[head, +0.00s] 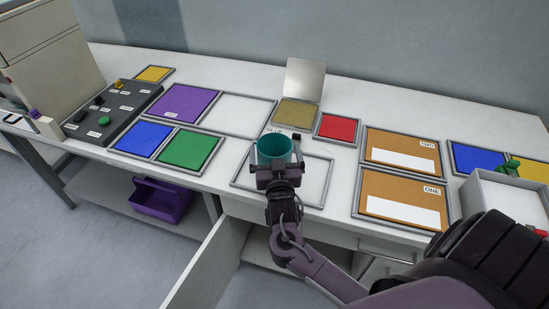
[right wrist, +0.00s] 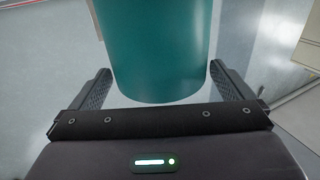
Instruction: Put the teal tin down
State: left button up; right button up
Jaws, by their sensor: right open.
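The teal tin (head: 274,151) is an open-topped cylinder near the front of the white table, over the left part of an empty grey-framed white area (head: 315,180). My right gripper (head: 274,168) is open around the tin. In the right wrist view the tin (right wrist: 158,50) stands between the two spread fingers, with a gap visible on each side near its lower end. The gripper hides the tin's base in the head view, so I cannot tell whether it touches the table. My left gripper is not in view.
Purple (head: 183,104), green (head: 190,149) and red (head: 338,128) framed panels lie around the area. Brown panels (head: 402,150) and a white box (head: 505,197) are to the right. A dark control panel (head: 110,108) is at left. An open door (head: 205,270) hangs below the table.

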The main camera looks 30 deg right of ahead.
jog(key=shift+w+d, duration=0.25)
jog(key=shift+w, duration=0.35)
jog(key=c, duration=1.3)
